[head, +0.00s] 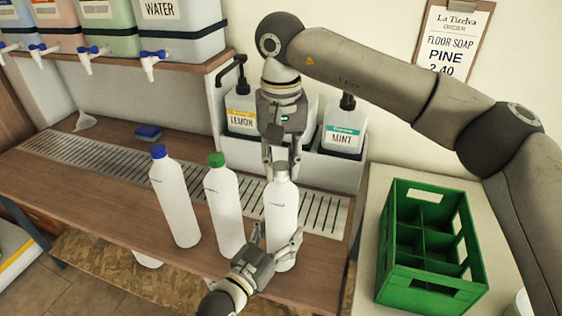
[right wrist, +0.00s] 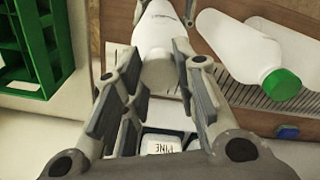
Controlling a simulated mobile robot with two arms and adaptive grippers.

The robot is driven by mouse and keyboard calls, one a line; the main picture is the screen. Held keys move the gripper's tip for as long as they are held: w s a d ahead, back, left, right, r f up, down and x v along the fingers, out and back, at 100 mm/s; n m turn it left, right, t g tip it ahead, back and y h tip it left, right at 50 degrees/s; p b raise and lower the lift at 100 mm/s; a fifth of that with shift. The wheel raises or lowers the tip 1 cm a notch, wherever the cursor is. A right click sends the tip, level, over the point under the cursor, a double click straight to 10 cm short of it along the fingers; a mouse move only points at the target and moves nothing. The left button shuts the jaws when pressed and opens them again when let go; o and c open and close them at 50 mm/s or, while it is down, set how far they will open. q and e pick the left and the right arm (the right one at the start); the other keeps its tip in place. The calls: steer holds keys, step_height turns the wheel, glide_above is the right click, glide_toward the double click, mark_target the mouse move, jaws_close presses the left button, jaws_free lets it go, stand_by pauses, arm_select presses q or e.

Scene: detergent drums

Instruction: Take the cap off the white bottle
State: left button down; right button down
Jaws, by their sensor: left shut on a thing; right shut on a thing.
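The white bottle (head: 283,208) with a pale grey cap (head: 280,173) is upright at the right of a row of three bottles. My left gripper (head: 275,242) is shut around its lower body from the front. My right gripper (head: 281,166) points down and is shut on the cap at the top. In the right wrist view the bottle (right wrist: 160,32) runs away between my right gripper's fingers (right wrist: 160,85). The fingers partly hide the cap. I cannot see a gap between cap and neck.
A green-capped bottle (head: 224,207) stands close on the left, with a blue-capped bottle (head: 174,203) beyond it. Pump bottles labelled LEMON (head: 240,117) and MINT (head: 341,128) stand behind. A green crate (head: 425,290) with empty compartments is on the right.

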mark_target(281, 166)
arm_select(q)
steer(key=shift+f, duration=0.1)
arm_select(e)
steer(key=shift+r, duration=0.95)
steer(key=shift+r, duration=2)
arm_select(q)
steer(key=shift+c, duration=1.3)
jaws_free()
